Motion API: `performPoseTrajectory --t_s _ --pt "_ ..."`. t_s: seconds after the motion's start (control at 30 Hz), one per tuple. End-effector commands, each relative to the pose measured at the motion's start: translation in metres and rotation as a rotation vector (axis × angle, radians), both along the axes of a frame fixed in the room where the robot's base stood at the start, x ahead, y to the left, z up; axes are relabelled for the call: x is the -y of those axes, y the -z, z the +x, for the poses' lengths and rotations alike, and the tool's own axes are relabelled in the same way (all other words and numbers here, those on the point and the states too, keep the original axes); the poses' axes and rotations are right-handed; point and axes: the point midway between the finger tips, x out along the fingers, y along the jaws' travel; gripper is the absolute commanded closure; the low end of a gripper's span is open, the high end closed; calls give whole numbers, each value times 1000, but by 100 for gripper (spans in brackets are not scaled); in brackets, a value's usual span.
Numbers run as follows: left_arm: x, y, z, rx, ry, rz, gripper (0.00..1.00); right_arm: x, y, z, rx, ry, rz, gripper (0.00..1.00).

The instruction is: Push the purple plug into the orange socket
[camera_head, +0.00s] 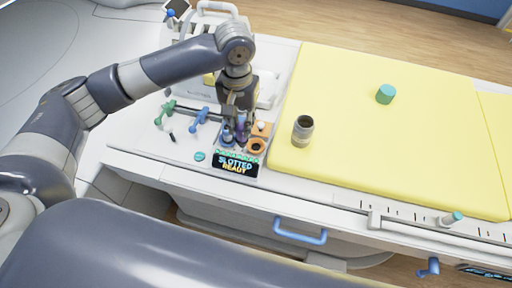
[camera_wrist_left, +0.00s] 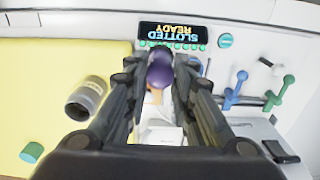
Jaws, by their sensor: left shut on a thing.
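My left gripper (camera_head: 240,122) points down over the white table edge, left of the yellow mat. It is shut on the purple plug (camera_head: 243,131), which shows as a rounded purple end between the fingers in the left wrist view (camera_wrist_left: 159,72). The orange socket (camera_head: 257,146), a ring with a dark opening, is just right of and nearer than the plug. In the head view the plug looks beside the socket, not in it. The fingers hide part of the plug, and its lower end cannot be made out. My right gripper is not in view.
A black sign (camera_head: 235,165) stands in front of the socket. An orange block (camera_head: 262,129) is close behind it. A grey cup (camera_head: 303,130) and teal cylinder (camera_head: 385,94) are on the yellow mat (camera_head: 430,130).

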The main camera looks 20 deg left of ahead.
Motion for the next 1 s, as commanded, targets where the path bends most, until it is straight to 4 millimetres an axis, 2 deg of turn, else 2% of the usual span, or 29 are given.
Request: performPoseTrajectory --t_s 0.7,1.0 --pt "18 -1 69 1 -1 -1 100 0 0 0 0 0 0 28" --pt "19 0 76 1 0 0 100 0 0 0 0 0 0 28"
